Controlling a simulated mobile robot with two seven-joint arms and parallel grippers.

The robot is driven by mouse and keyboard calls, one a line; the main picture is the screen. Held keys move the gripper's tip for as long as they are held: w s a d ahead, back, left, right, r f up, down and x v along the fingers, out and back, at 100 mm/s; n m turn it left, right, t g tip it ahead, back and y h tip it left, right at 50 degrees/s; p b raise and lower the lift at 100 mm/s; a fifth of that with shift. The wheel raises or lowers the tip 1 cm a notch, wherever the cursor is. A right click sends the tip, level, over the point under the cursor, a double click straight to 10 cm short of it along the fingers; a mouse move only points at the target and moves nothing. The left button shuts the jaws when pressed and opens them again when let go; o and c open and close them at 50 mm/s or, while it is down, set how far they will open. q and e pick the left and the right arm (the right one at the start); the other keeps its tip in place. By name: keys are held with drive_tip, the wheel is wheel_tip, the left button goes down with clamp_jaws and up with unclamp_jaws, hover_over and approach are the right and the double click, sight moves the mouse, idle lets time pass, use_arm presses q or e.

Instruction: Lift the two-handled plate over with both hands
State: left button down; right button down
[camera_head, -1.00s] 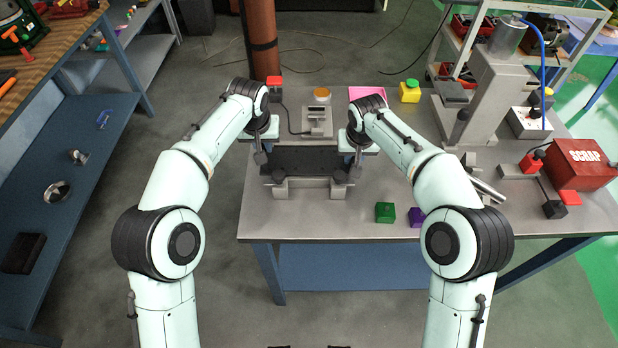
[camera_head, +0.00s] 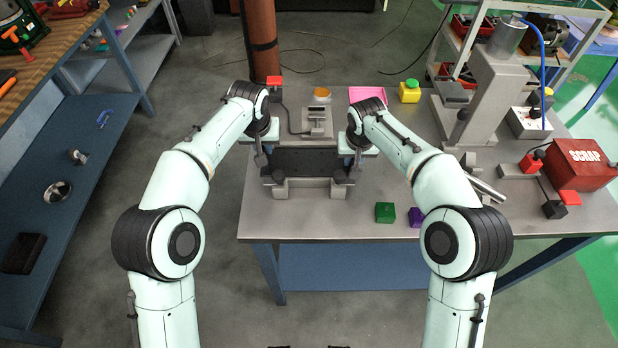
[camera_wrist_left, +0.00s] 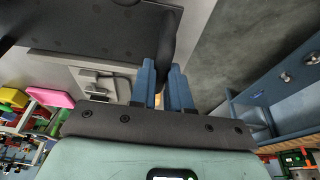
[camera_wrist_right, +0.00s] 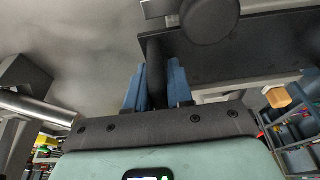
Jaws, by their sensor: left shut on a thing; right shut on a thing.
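The two-handled plate (camera_head: 308,162) is a dark flat slab with a handle at each end. It sits at the grey stand (camera_head: 309,189) on the near left part of the table; I cannot tell whether it touches the stand. My left gripper (camera_wrist_left: 167,85) is shut on the plate's left handle (camera_wrist_left: 167,50). My right gripper (camera_wrist_right: 157,85) is shut on the right handle (camera_wrist_right: 155,60). The plate's dark body also shows in the left wrist view (camera_wrist_left: 90,25) and the right wrist view (camera_wrist_right: 240,48).
A grey device (camera_head: 317,122) stands just behind the plate. A green cube (camera_head: 385,212) and a purple cube (camera_head: 416,217) lie to the right. A pink tray (camera_head: 366,95), a press (camera_head: 480,100) and a red scrap box (camera_head: 583,163) stand farther off.

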use_arm(q)
drive_tip(key=shift+d+r, duration=0.1)
use_arm(e)
drive_tip(key=shift+a, duration=0.1)
use_arm(q)
drive_tip(key=c, duration=1)
unclamp_jaws()
drive_tip(key=shift+s+f, duration=0.1)
drive_tip(key=shift+f, duration=0.2)
use_arm(e)
drive_tip(key=c, duration=1.2)
unclamp_jaws()
drive_tip(key=shift+o, duration=1.4)
use_arm(q)
drive_tip(key=o, duration=0.5)
drive_tip(key=shift+r, duration=0.2)
use_arm(e)
drive_tip(key=o, duration=0.4)
drive_tip(key=shift+s+f, duration=0.15)
drive_tip(key=shift+f, duration=0.05)
drive_tip(key=shift+r, duration=0.15)
use_arm(q)
drive_tip(key=shift+r, duration=0.1)
use_arm(e)
drive_tip(key=shift+r, duration=0.1)
